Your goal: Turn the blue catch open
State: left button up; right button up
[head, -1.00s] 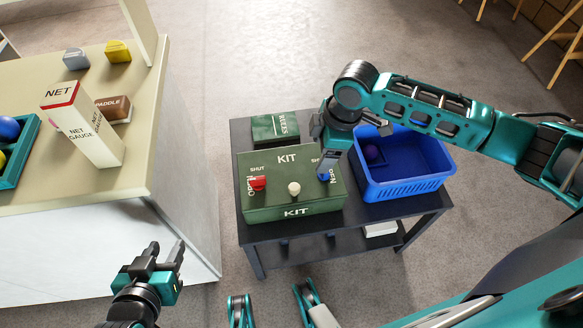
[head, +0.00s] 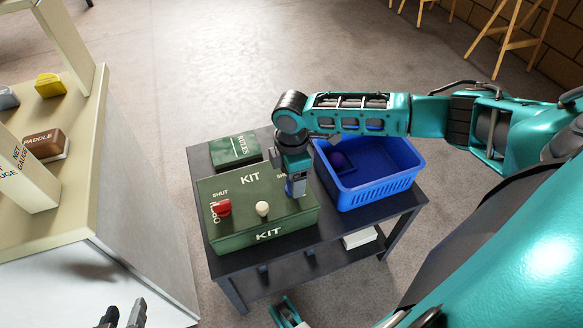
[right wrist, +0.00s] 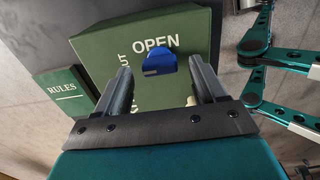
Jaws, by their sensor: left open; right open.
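The green kit box (head: 225,242) stands on a dark table. The blue catch (right wrist: 158,61) is on its lid, close to the word OPEN, in the right wrist view. My right gripper (right wrist: 161,70) is open, its two fingers on either side of the catch with gaps visible; I cannot tell whether they reach down to its level. In the head view my right gripper (head: 296,190) is over the lid's right end and hides most of the catch. My left gripper (head: 122,315) is open and empty at the bottom left edge, partly cut off.
On the lid are a red catch (head: 222,208) and a cream knob (head: 262,208). A green RULES box (head: 236,150) lies behind, and a blue basket (head: 375,190) stands right of the kit box. A cream counter (head: 75,215) is at left.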

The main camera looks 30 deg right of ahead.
jog(key=shift+f, duration=0.8)
jog(key=shift+c, duration=0.3)
